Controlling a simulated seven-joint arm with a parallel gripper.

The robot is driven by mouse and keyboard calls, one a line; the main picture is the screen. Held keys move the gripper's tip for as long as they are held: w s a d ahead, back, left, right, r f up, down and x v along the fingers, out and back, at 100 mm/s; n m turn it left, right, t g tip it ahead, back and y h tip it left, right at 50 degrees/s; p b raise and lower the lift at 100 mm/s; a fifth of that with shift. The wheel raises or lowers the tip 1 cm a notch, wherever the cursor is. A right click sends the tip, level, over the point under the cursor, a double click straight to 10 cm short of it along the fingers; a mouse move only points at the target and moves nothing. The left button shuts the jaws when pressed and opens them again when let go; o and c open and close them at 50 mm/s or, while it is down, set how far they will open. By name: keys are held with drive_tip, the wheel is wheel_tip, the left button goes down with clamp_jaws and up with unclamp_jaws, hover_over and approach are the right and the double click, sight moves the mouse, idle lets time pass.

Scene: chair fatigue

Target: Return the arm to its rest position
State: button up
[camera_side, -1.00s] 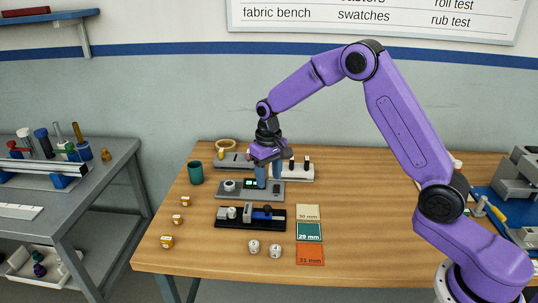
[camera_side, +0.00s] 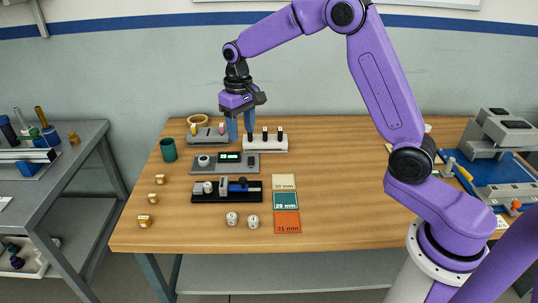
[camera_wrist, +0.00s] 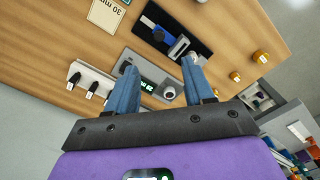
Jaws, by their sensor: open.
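My gripper (camera_side: 241,128) is raised above the back of the wooden table (camera_side: 345,200), with its two blue fingers pointing down. The fingers are apart with nothing between them. In the wrist view my gripper (camera_wrist: 160,88) shows both fingers spread over the grey device with a green display (camera_wrist: 147,86). In the side view this grey device (camera_side: 243,167) lies just in front of and below the fingertips. My purple arm is bent, with its elbow high.
A black fixture (camera_side: 215,197), coloured cards (camera_side: 286,201), white cylinders (camera_side: 232,218) and brass pieces (camera_side: 145,221) stand in front. A green cup (camera_side: 168,150) stands at left, a white rack (camera_side: 280,143) behind. A blue-based machine (camera_side: 490,170) is at right. The air above the table is clear.

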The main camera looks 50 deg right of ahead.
drive_tip(key=s+a+r+n, duration=0.2)
drive_tip(key=s+a+n, duration=0.1)
drive_tip(key=s, duration=0.5)
drive_tip(key=s+a+r+n, duration=0.1)
drive_tip(key=s+a+n, duration=0.15)
drive_tip(key=s, duration=0.65)
drive_tip(key=s+d+n, duration=0.3)
drive_tip(key=s, duration=0.7)
drive_tip(key=s+d+f+n, duration=0.1)
drive_tip(key=s+d+n, duration=0.2)
drive_tip(key=s, duration=0.7)
drive_tip(key=shift+s+n, duration=0.2)
drive_tip(key=shift+n, duration=0.15)
